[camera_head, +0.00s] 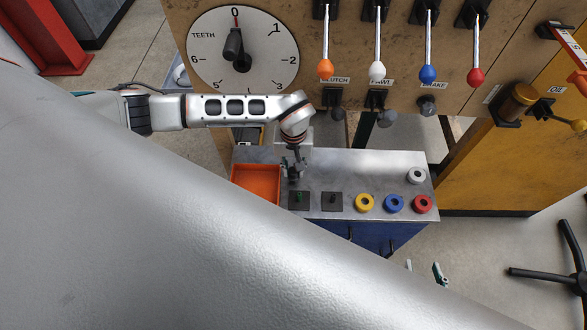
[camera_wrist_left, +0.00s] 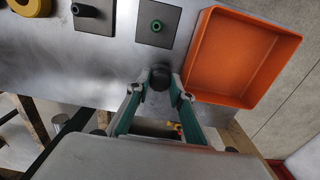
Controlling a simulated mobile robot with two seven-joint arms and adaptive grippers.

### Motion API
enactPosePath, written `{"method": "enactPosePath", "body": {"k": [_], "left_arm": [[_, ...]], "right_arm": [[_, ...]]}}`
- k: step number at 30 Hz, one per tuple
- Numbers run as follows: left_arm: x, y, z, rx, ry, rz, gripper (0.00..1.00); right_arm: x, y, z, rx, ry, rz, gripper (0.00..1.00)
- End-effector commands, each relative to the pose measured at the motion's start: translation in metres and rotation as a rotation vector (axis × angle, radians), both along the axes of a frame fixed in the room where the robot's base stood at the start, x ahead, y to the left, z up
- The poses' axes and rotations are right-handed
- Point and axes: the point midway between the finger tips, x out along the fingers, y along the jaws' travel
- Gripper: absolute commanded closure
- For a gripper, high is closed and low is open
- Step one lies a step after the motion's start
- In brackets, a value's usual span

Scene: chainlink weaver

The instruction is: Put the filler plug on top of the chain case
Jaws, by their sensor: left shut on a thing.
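My left gripper (camera_head: 294,172) is over the left part of the grey bench top, beside the orange tray. The left wrist view shows its fingers (camera_wrist_left: 160,92) closed on a small dark rounded piece (camera_wrist_left: 160,77), which may be the filler plug. Fingers hide part of it. Whether it touches the bench top is unclear. I cannot pick out the chain case for certain. Two fingertips of my right gripper (camera_head: 424,268) show apart at the lower right, with nothing visible between them; the rest is hidden by a large grey surface.
The orange tray (camera_head: 234,184) looks empty. Dark pads hold a green piece (camera_head: 299,197) and a black peg (camera_head: 332,198). Yellow (camera_head: 364,210), blue (camera_head: 394,211), red (camera_head: 423,211) and grey (camera_head: 417,183) rings lie rightward. Levers and a dial (camera_head: 270,62) stand behind.

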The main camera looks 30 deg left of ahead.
Motion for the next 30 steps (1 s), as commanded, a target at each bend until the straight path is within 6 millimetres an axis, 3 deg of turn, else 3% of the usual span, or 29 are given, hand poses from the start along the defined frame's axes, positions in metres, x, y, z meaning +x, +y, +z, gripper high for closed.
{"method": "enactPosePath", "body": {"k": [2, 12, 13, 14, 24, 30], "left_arm": [[-0.001, 0.000, -0.009, 0.000, 0.002, 0.001, 1.00], [0.000, 0.000, -0.012, 0.000, -0.001, -0.001, 1.00], [0.000, 0.000, -0.012, 0.000, -0.001, -0.001, 0.76], [0.000, 0.000, -0.011, 0.000, 0.000, -0.001, 0.71], [0.000, 0.000, -0.009, 0.000, 0.000, 0.000, 0.71], [0.002, 0.001, 0.015, 0.001, -0.006, -0.002, 0.71]], "right_arm": [[0.000, 0.000, -0.001, 0.000, 0.001, 0.000, 0.60], [0.000, 0.001, -0.002, 0.001, 0.001, -0.001, 0.60], [0.000, 0.001, -0.002, 0.002, 0.002, 0.000, 0.60], [0.000, 0.001, -0.002, 0.002, 0.000, -0.001, 0.60], [0.000, 0.001, 0.001, 0.003, -0.002, -0.001, 0.60], [0.001, 0.001, 0.003, 0.003, -0.003, -0.001, 0.60]]}}
